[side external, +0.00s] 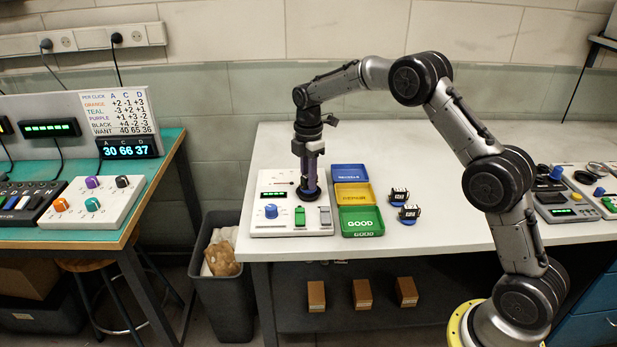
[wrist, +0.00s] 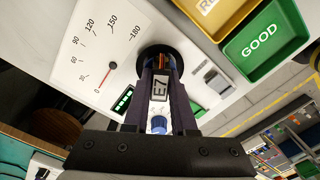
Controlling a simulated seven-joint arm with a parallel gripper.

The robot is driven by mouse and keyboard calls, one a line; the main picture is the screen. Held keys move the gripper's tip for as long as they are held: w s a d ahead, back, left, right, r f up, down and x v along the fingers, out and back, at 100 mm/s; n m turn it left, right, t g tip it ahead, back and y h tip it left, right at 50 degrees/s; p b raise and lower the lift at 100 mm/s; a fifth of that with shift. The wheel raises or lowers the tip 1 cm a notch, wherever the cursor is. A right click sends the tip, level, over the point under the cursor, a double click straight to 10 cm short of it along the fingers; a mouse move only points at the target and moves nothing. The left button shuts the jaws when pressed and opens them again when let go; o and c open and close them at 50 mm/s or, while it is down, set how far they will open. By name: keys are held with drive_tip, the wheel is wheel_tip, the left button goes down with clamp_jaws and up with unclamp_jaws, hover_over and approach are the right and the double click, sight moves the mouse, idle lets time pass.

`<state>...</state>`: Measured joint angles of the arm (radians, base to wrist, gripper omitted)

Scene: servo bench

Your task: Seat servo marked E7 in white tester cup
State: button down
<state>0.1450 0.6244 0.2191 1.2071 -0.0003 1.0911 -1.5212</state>
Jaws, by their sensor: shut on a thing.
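My gripper (side external: 309,188) points down over the white tester (side external: 262,214) and is shut on the servo marked E7 (wrist: 160,88). The label faces the wrist camera, between my fingers. The servo's far end is at a dark round cup (wrist: 146,58) on the tester; whether it is inside or just above cannot be told. In the side view my fingers mostly hide the servo. The tester's dial scale (wrist: 104,40) has a red needle near the 0 end. Its small green display (side external: 273,194) is lit, and a blue knob (side external: 271,211) stands at its front.
Blue, yellow and green GOOD (side external: 361,226) trays stand right of the tester. Two dark servos with blue discs, an upper (side external: 398,196) and a lower (side external: 409,214), are right of the trays. The tester also has a green switch (side external: 300,217) and a grey one (side external: 325,215).

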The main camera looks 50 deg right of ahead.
drive_tip(key=shift+f, duration=0.8)
idle(2.0)
drive_tip(key=c, duration=0.7)
unclamp_jaws()
drive_tip(key=shift+o, duration=0.2)
drive_tip(key=shift+r, duration=2.5)
drive_tip(key=shift+r, duration=2.05)
